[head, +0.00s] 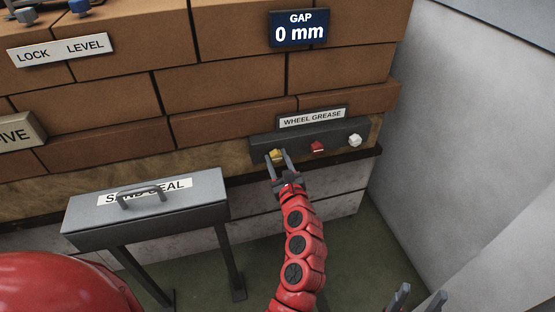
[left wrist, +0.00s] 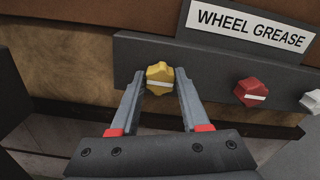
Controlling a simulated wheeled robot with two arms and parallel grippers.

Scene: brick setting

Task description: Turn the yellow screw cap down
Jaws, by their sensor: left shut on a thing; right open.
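The yellow screw cap (head: 276,155) sits at the left end of a dark panel (head: 300,148) under a WHEEL GREASE label. In the left wrist view the yellow cap (left wrist: 160,77) has a pale bar lying nearly level, slightly tilted. My left gripper (head: 278,157) reaches up from below and is shut on the yellow cap, one finger on each side, as the left wrist view (left wrist: 160,88) also shows. My right gripper (head: 421,293) is at the bottom right edge, open and empty, mostly cut off, away from the panel.
A red cap (head: 317,147) and a white cap (head: 355,140) are to the right on the panel. A display (head: 298,30) above reads GAP 0 mm. A grey SAND SEAL box (head: 150,205) stands left of my left arm. A pale wall (head: 460,130) bounds the right.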

